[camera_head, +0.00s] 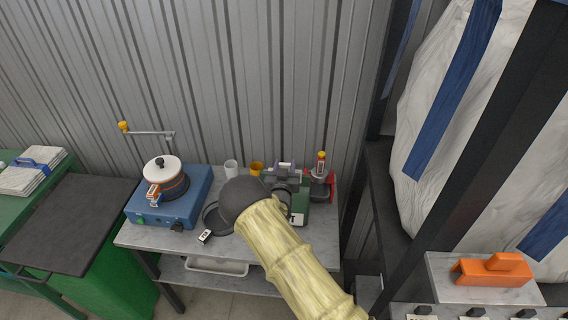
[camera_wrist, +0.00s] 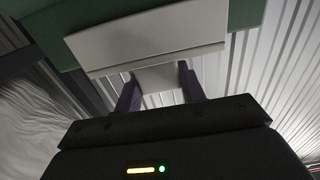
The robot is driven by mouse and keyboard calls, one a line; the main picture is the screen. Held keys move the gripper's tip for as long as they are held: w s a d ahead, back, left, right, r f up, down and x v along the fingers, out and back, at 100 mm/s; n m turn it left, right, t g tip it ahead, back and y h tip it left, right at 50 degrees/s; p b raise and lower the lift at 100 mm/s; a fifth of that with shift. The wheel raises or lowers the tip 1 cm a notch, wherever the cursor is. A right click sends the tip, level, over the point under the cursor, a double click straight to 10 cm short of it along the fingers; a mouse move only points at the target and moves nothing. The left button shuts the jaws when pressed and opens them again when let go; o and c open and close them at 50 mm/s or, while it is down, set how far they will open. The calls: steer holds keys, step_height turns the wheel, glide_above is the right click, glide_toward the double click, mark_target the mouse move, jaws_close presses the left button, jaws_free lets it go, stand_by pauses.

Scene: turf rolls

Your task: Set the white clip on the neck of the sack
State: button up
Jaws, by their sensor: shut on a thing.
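My gripper (camera_wrist: 157,74) has its two dark purple fingers shut on the pale block of the white clip (camera_wrist: 145,42), whose wider plate stands out beyond the fingertips. A green surface lies behind the clip in the wrist view. In the head view my gripper is small and partly hidden behind my arm's dark rounded joint. The sack (camera_head: 425,105), large, white and wrinkled with blue bands, stands at the right behind a black post. Its neck cannot be made out. A pale wrinkled surface at the left of the wrist view looks like the sack.
A grey table (camera_head: 150,237) holds a blue machine (camera_head: 170,198) with a white-lidded pot, cups and a red tool (camera_head: 321,178). An orange handled block (camera_head: 492,270) lies on a slab at lower right. A black frame post (camera_head: 460,160) crosses before the sack. Corrugated wall stands behind.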

steer(key=shift+f, duration=0.2)
steer(key=o, duration=1)
steer(key=shift+c, duration=0.2)
steer(key=shift+r, duration=0.1)
steer(key=shift+r, duration=0.15)
steer(key=shift+s+f+b, duration=0.2)
steer(key=shift+s+b, duration=0.15)
steer(key=s+b, duration=0.5)
steer(key=s, duration=0.6)
steer(key=shift+s+a+b, duration=0.15)
steer(key=shift+s+b, duration=0.05)
steer(key=shift+b, duration=0.15)
steer(key=shift+r, duration=0.1)
